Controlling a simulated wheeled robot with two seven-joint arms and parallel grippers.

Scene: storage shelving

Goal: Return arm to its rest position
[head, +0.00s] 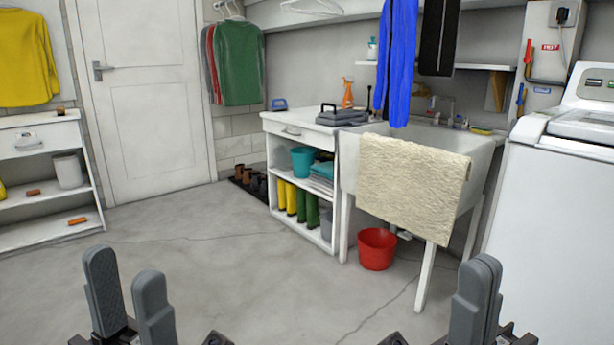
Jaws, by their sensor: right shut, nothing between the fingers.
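My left gripper (127,272) is at the bottom left of the head view, its two grey fingers pointing up with a gap between them. It is open and empty. My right gripper (480,280) is at the bottom right, its fingers up and together, holding nothing. Both grippers are in front of me, over the grey concrete floor (240,270), apart from any object. The lower parts of both arms are cut off by the picture's bottom edge.
A white shelf unit (45,228) stands at the left, beside a closed door (150,110). A white cabinet (300,225), a sink (480,165) with a draped beige towel (410,185), a red bucket (376,250) and a white washer (560,220) stand ahead and right. The middle floor is clear.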

